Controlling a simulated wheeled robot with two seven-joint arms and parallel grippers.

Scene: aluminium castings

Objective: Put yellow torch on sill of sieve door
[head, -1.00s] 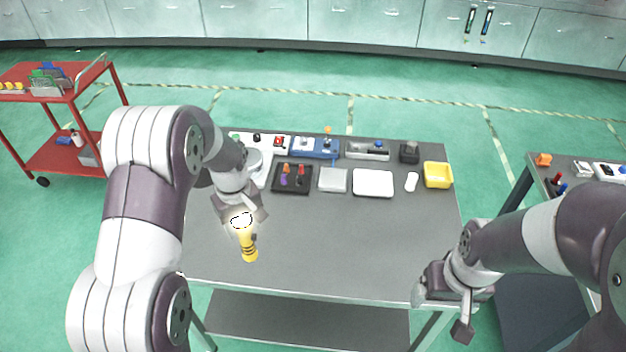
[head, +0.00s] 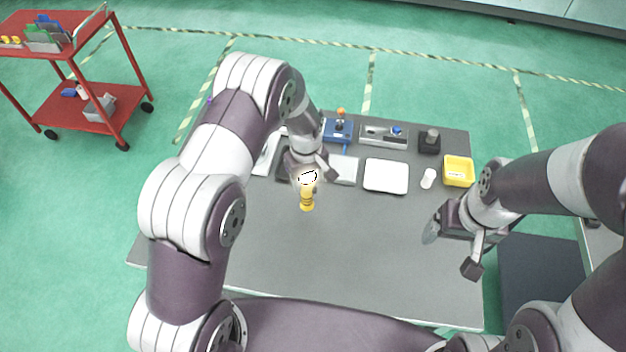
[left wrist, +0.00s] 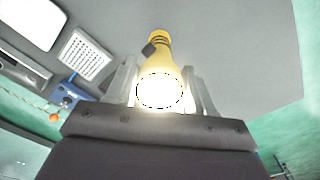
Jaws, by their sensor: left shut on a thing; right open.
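The yellow torch (head: 307,201) is held in my left gripper (head: 311,181) above the table. In the left wrist view the torch (left wrist: 160,50) lies between the two fingers, its bright lens toward the camera and its yellow end pointing away. A pale square panel with a grid of holes (left wrist: 86,56) shows in the left wrist view; it may be the sieve door, but I cannot make out a sill. In the head view a light grey square (head: 344,170) lies just right of my left gripper. My right gripper (head: 452,250) is open and empty over the table's right side.
Along the back of the grey table (head: 350,260) stand a blue fixture (head: 338,130), a grey unit (head: 384,135), a black block (head: 429,142), a white tray (head: 386,176), a white cylinder (head: 428,179) and a yellow bin (head: 458,171). The table's front is clear.

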